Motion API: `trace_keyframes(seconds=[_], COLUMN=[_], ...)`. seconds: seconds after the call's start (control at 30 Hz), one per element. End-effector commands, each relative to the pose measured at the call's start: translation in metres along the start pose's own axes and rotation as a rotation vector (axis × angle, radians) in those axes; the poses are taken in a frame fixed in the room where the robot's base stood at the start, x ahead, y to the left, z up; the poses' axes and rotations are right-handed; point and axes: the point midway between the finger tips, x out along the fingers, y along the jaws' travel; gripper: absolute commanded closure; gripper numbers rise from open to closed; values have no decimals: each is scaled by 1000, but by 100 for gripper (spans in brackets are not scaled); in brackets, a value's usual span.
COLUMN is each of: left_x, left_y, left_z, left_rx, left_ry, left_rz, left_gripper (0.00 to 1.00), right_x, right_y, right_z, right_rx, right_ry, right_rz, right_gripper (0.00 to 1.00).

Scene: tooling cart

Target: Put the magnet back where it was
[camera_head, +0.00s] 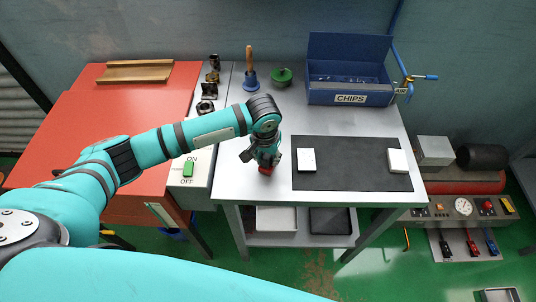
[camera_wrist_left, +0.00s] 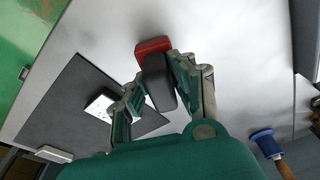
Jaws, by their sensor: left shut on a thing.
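My left gripper (camera_head: 264,156) is over the front part of the grey worktop, just left of the dark mat. It is shut on the magnet, a block with a red end and a dark body. In the head view only the red end of the magnet (camera_head: 265,170) shows below the fingers. In the left wrist view the magnet (camera_wrist_left: 157,82) sits between the fingers of my left gripper (camera_wrist_left: 153,78), its red end pointing away. I cannot tell whether it touches the worktop. My right gripper is out of view.
The dark mat (camera_head: 350,180) carries two white blocks (camera_head: 306,160) (camera_head: 398,160). A switch box (camera_head: 189,168) is to the left.

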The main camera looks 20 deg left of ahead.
Motion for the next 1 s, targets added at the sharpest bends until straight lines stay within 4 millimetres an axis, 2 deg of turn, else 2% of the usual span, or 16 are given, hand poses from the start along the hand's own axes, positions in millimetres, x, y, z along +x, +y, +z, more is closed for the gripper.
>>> trace_keyframes(seconds=[0.37,0.4,0.53,0.83,1.0], left_x=[4,4,4,3,-15], left_y=[0,0,0,0,1], left_z=[0,1,1,0,-1], left_rx=[0,0,0,0,0], left_ry=[1,0,0,1,3], left_rz=[0,0,0,0,3], left_gripper=[100,71,54,53,53], right_x=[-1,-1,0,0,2], right_y=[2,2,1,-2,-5], right_z=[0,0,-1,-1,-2], right_rx=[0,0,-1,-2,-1], right_ry=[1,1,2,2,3], right_rz=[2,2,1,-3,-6], right_gripper=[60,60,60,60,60])
